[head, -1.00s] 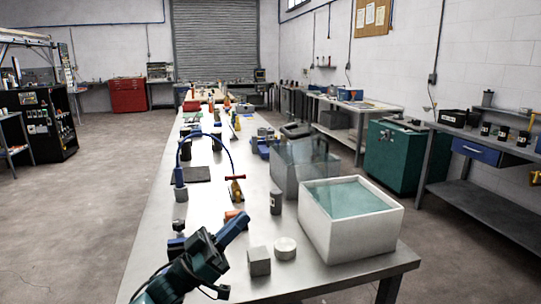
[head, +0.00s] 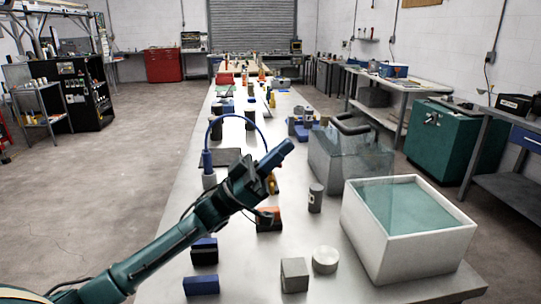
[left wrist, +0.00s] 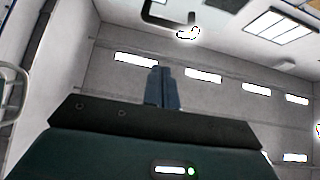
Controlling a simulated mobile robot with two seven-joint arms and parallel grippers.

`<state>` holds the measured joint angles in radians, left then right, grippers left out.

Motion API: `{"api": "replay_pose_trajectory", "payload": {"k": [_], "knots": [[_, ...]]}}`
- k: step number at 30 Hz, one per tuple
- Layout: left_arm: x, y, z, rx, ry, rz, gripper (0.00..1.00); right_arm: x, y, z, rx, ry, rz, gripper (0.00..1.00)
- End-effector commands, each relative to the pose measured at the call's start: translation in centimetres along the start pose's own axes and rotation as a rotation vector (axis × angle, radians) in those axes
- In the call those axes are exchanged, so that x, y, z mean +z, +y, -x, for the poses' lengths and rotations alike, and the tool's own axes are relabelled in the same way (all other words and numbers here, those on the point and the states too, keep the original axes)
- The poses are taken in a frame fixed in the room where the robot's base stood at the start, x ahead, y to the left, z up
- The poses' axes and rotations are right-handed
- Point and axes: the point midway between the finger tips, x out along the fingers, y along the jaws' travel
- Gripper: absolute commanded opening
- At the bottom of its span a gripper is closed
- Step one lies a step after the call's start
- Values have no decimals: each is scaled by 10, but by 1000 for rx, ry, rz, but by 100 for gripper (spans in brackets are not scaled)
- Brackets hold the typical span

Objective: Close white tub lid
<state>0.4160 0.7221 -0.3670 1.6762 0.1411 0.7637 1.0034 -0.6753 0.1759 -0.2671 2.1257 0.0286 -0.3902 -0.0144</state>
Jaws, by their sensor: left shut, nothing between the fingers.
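The white tub (head: 405,257) stands at the near right of the long table, open at the top, with a flat teal surface (head: 425,208) inside. A clear, see-through panel (head: 375,190) stands raised at its far left side and looks like its lid; its hinge cannot be made out. My left gripper (head: 289,145) is over the table, left of the tub and apart from it. It points up and to the right, and its blue fingers are shut and empty. The fingers also show together in the left wrist view (left wrist: 163,88). My right gripper is not in view.
A blue hose arch (head: 238,117) stands beyond.

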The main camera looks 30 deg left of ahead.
Motion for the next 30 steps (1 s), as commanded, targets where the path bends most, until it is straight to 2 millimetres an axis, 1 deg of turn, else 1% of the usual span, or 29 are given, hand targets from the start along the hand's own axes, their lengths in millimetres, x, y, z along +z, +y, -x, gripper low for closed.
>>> {"api": "replay_pose_trajectory", "payload": {"k": [1,6,10,13,18,30], "knots": [[-4,0,-16,1,4,0,0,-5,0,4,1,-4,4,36],[-3,0,-50,2,3,0,0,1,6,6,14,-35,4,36],[14,0,-63,-2,1,2,0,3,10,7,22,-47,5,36],[22,0,-69,-2,0,1,0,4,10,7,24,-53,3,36],[28,0,-74,-1,0,0,0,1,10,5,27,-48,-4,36],[28,-1,-74,-1,-1,-1,0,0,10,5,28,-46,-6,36]]}}
